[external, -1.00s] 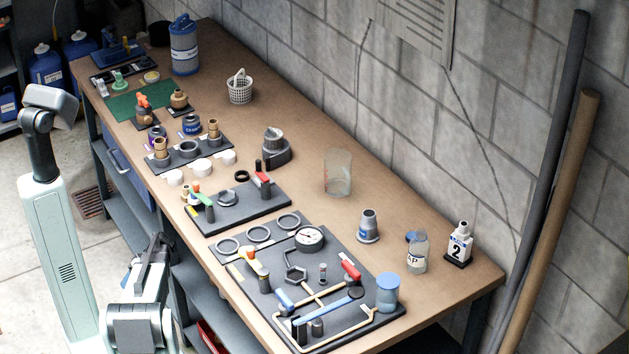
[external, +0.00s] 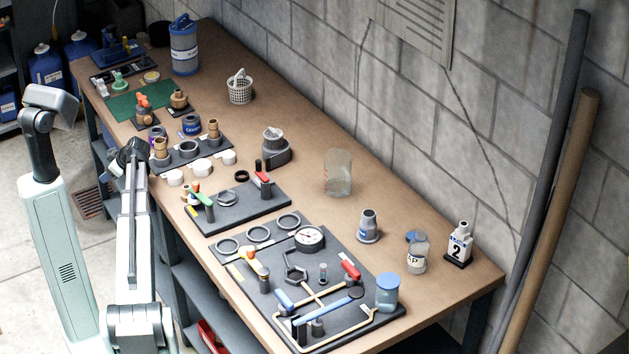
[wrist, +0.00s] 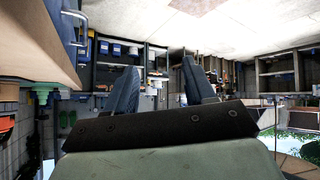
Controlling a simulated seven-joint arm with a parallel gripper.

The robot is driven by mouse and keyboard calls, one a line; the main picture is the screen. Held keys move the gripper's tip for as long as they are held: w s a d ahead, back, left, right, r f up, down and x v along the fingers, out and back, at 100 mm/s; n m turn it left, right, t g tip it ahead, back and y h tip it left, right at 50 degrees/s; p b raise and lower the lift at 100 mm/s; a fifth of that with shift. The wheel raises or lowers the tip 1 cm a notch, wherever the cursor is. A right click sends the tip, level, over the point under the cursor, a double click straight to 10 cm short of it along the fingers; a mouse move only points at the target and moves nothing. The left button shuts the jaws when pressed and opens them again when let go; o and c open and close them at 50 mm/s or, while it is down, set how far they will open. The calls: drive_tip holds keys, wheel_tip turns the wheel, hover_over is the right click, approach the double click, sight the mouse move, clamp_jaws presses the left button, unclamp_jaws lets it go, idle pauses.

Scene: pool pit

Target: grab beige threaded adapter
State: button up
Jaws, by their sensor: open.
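Two tan, beige-looking cylindrical fittings stand on a dark tray on the workbench in the external view: one near the tray's left edge (external: 161,149) and one at its back right (external: 213,129). A browner fitting (external: 179,98) stands on a small dark plate behind them. I cannot tell for certain which is the beige threaded adapter. My gripper (external: 129,154) is at the bench's left edge, left of the tray and apart from the fittings. In the wrist view my gripper (wrist: 162,85) is open, with nothing between its two dark fingers.
White caps (external: 201,167) lie in front of the tray. A dark board (external: 240,212) with valves and a larger board (external: 270,290) with pipes and a gauge fill the bench's near part. A white basket (external: 240,91) stands behind. The bench's middle back strip is mostly clear.

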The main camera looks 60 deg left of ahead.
sight(186, 187)
drive_tip(key=w+d+r+n+t+h, duration=0.1)
drive_tip(key=w+d+r, duration=0.1)
drive_tip(key=w+d, duration=0.1)
drive_tip(key=w+d+r+n+h, duration=0.1)
drive_tip(key=w+d+r+n, duration=0.1)
drive_tip(key=w+d+r, duration=0.1)
drive_tip(key=w+d+r+n+t+h, duration=0.1)
drive_tip(key=w+d+r+h, duration=0.1)
drive_tip(key=w+d, duration=0.2)
drive_tip(key=shift+d+r+t, duration=0.3)
drive_tip(key=shift+d, duration=0.05)
drive_tip(key=w+d+r+n+t+h, duration=0.1)
drive_tip(key=w+d+r+h, duration=0.1)
drive_tip(key=w+d+r, duration=0.35)
drive_tip(key=w+d+r+n+t+h, duration=0.1)
drive_tip(key=w+d+r+h, duration=0.1)
drive_tip(key=d, duration=0.6)
drive_tip(key=shift+w+d+f, duration=0.1)
drive_tip(key=shift+f, duration=3.2)
drive_tip(key=shift+w+d+f, duration=0.1)
drive_tip(key=shift+f, duration=3.2)
drive_tip(key=shift+s, duration=0.1)
drive_tip(key=c, duration=0.8)
drive_tip(key=shift+r, duration=0.1)
